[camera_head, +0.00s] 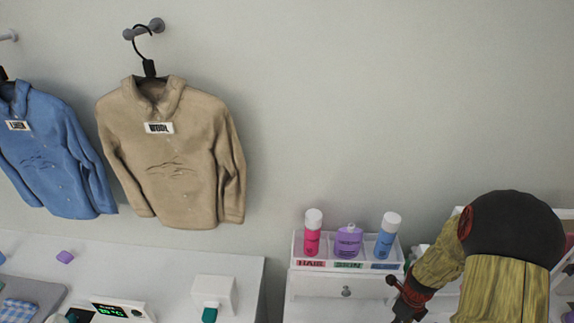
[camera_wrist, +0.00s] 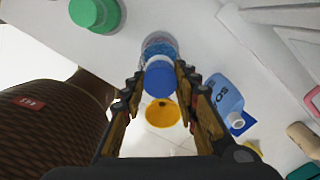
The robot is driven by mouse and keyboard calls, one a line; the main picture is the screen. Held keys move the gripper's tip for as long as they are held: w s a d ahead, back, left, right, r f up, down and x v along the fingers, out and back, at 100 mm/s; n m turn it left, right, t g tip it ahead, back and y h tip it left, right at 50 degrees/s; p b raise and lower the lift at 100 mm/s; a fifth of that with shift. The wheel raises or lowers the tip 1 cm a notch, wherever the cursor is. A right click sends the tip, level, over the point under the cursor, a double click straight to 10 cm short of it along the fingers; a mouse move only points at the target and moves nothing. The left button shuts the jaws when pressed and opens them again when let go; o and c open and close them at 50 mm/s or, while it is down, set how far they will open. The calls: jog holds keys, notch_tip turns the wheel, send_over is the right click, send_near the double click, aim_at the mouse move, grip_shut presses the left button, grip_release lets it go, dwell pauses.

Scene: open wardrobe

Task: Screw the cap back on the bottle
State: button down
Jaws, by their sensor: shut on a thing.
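In the wrist view, a round blue cap (camera_wrist: 160,80) sits between the fingertips of my gripper (camera_wrist: 161,84), which is shut on it. A clear bottle with blue contents (camera_wrist: 160,47) shows directly behind the cap, in line with it. I cannot tell whether the cap is seated on this bottle or only held in front of it. A light blue bottle (camera_wrist: 224,94) with partly readable lettering is right of the right finger. In the head view, my gripper (camera_head: 402,306) is partly seen at the bottom right, and its fingertips and the cap are hidden.
A green-capped container (camera_wrist: 95,14) is at upper left of the wrist view, and a brown ribbed basket (camera_wrist: 50,125) is at left. An orange disc (camera_wrist: 162,113) shows between the fingers. In the head view, a rack (camera_head: 297,245) holds pink, purple and blue bottles left of my arm.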

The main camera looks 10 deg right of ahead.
jog(key=shift+m, duration=0.4)
jog(key=c, duration=1.3)
grip_release()
jog(key=shift+c, duration=0.2)
jog(key=shift+o, duration=0.2)
jog(key=shift+o, duration=1.2)
jog(key=shift+r, duration=0.1)
jog(key=shift+r+p, duration=2.75)
jog(key=shift+r, duration=1.2)
